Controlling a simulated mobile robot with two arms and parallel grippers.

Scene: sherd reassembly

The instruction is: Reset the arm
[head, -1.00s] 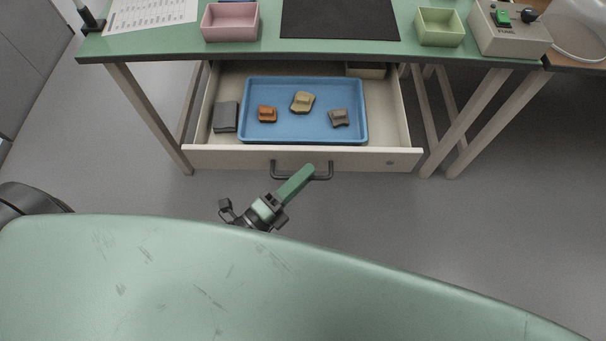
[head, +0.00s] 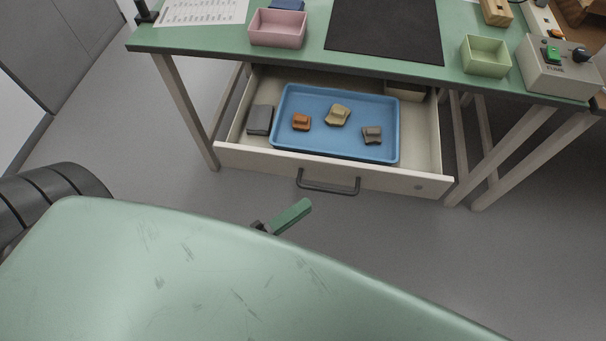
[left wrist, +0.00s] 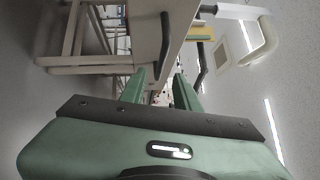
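My left gripper (head: 290,216) shows in the head view as a green finger just below the open drawer (head: 400,182), apart from its dark handle (head: 328,187). Its rear part is hidden behind my green body. In the left wrist view the two green fingers (left wrist: 160,88) stand apart with nothing held between them. My right gripper is in neither view. In the drawer, a blue tray (head: 345,155) holds an orange-brown sherd (head: 301,122), a tan sherd (head: 338,115) and a grey-brown sherd (head: 372,135).
A dark grey block (head: 260,120) lies in the drawer left of the tray. The green table (head: 200,42) bears a pink bin (head: 277,30), a dark mat (head: 385,28), a green bin (head: 485,57) and a switch box (head: 555,72). Floor is clear below the drawer.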

